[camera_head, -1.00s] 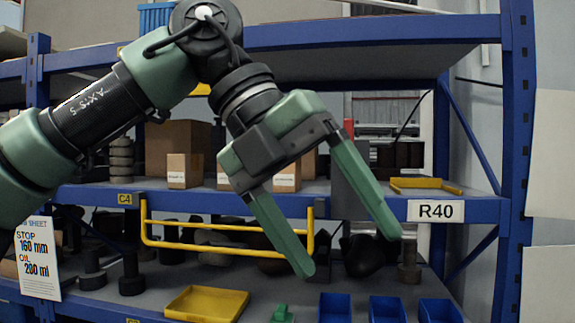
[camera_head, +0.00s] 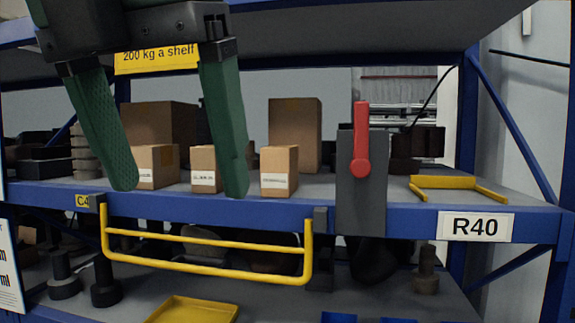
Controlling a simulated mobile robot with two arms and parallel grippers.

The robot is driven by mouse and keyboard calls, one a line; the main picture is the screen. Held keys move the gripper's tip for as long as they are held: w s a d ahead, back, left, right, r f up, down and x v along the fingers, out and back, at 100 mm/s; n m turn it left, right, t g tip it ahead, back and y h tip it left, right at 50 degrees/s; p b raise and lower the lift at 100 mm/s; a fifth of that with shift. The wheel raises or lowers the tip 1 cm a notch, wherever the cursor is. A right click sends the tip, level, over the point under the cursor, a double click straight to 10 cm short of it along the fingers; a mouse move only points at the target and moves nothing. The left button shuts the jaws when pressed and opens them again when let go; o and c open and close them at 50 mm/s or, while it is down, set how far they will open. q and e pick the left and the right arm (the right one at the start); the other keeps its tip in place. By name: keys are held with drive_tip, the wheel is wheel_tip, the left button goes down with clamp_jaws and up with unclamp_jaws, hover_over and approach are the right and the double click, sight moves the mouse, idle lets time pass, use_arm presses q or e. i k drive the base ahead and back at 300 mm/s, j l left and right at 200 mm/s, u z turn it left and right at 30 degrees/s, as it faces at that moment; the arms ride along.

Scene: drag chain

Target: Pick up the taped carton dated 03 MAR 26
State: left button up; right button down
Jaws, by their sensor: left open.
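Three small cartons stand in a row on the middle shelf: a left carton (camera_head: 165,166), a middle carton (camera_head: 203,170) and a right carton (camera_head: 280,172). Each has a white label on its front, too small to read, so I cannot tell which is dated 03 MAR 26. Tape cannot be made out clearly. My left gripper (camera_head: 180,192) is open and empty, fingers pointing down in front of the shelf. Its fingers partly cover the left and middle cartons. My right gripper is not in view.
Larger brown boxes (camera_head: 296,130) stand behind. A yellow rail (camera_head: 205,268) hangs below the shelf edge. The upper shelf (camera_head: 400,45) is overhead.

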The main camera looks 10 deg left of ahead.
sight(279, 164)
drive_tip(key=i, duration=0.95)
